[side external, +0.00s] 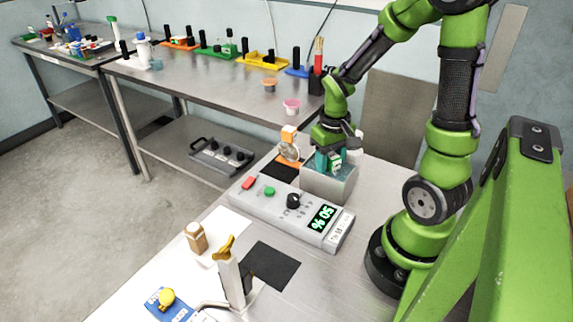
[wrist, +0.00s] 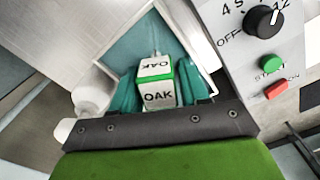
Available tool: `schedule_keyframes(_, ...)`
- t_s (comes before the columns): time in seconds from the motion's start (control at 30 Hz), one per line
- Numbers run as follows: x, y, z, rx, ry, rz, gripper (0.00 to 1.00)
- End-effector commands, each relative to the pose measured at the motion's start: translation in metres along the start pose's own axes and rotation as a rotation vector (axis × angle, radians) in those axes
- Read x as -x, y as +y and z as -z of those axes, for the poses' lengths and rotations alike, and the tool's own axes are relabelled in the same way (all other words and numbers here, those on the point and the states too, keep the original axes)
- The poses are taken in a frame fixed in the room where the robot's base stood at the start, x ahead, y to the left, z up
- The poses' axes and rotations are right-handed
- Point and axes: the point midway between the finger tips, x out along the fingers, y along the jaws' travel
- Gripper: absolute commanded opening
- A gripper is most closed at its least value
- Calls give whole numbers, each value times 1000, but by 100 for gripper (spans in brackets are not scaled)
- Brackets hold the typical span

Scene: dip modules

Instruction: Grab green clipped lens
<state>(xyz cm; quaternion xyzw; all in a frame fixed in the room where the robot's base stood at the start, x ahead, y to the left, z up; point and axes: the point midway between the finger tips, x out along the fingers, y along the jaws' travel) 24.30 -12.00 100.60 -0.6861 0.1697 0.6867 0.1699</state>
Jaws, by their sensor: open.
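A green and white clip block (wrist: 157,82) marked OAK shows in the wrist view, over the teal inside of a metal tank. No lens shows below it, so I cannot confirm what it holds. In the side view the same block (side external: 336,160) is at the tank's mouth. My gripper (wrist: 160,92) is open, with one teal finger on each side of the block. I cannot tell whether either finger touches it. In the side view my gripper (side external: 329,159) points down into the metal tank (side external: 327,186).
A round lens with an orange clip (side external: 289,147) stands just left of the tank. A grey control box (side external: 290,209) with a knob and display lies in front.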

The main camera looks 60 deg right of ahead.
Motion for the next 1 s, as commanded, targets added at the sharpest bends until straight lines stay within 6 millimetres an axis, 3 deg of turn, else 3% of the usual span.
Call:
schedule_keyframes(0.23, -2, 0, 0, 0, 1, 0, 43)
schedule_keyframes(0.5, -1, 0, 0, 0, 1, 0, 2)
schedule_keyframes(0.77, 3, 0, 1, 1, 4, 0, 0)
schedule_keyframes(1.0, 46, 0, 2, 2, 10, 0, 0)
